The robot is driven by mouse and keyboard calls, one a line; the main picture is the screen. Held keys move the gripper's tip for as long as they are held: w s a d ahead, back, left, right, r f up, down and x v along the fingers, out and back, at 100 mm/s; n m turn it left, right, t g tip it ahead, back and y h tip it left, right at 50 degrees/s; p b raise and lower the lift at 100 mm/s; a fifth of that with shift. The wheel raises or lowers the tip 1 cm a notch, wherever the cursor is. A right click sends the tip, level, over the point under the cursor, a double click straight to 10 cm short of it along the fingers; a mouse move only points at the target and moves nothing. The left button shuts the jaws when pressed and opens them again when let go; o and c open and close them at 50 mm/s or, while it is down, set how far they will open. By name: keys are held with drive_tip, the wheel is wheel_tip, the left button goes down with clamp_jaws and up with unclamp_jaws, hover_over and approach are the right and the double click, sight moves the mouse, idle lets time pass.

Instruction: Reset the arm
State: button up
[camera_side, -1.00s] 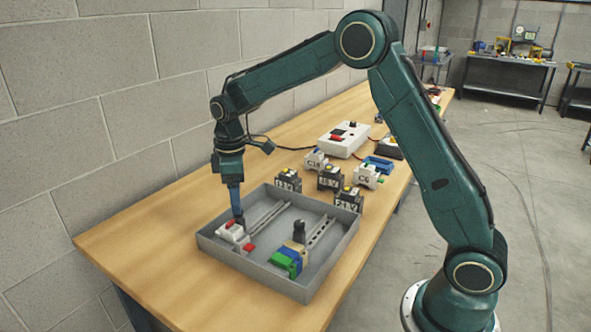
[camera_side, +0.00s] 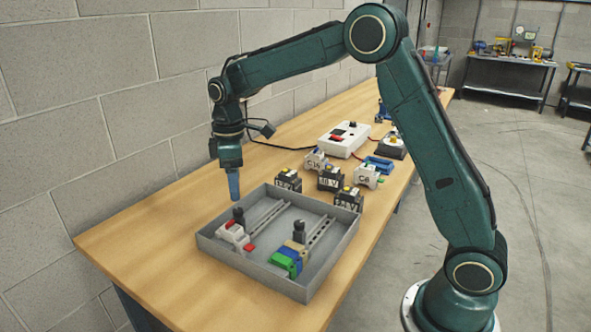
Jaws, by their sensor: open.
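My gripper (camera_side: 235,196) hangs pointing down above the back left part of the grey tray (camera_side: 262,279). It is open and empty, apart from the parts below it. Beneath it in the tray, a white module with red parts (camera_side: 232,236) sits at the left end of one metal rail (camera_side: 266,217), with a black piece (camera_side: 239,215) standing behind it. A second rail (camera_side: 320,232) carries a green, blue and tan group of blocks (camera_side: 287,260), with a black piece (camera_side: 299,231) at their back.
Behind the tray stand several labelled black and white modules (camera_side: 330,178), a blue part (camera_side: 378,163) and a white box with a red switch (camera_side: 343,139). A block wall runs along the left. The table's front left (camera_side: 170,250) is clear.

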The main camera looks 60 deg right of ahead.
drive_tip(key=s+r+m+t, duration=0.35)
drive_tip(key=s+r, duration=0.75)
drive_tip(key=s, duration=0.4)
drive_tip(key=s+f+m+t, duration=0.1)
drive_tip(key=s+m, duration=0.4)
drive_tip(key=s, duration=1.1)
drive_tip(key=shift+s+a+f+t, duration=0.2)
drive_tip(key=shift+s+f+t, duration=0.15)
drive_tip(key=shift+t, duration=0.2)
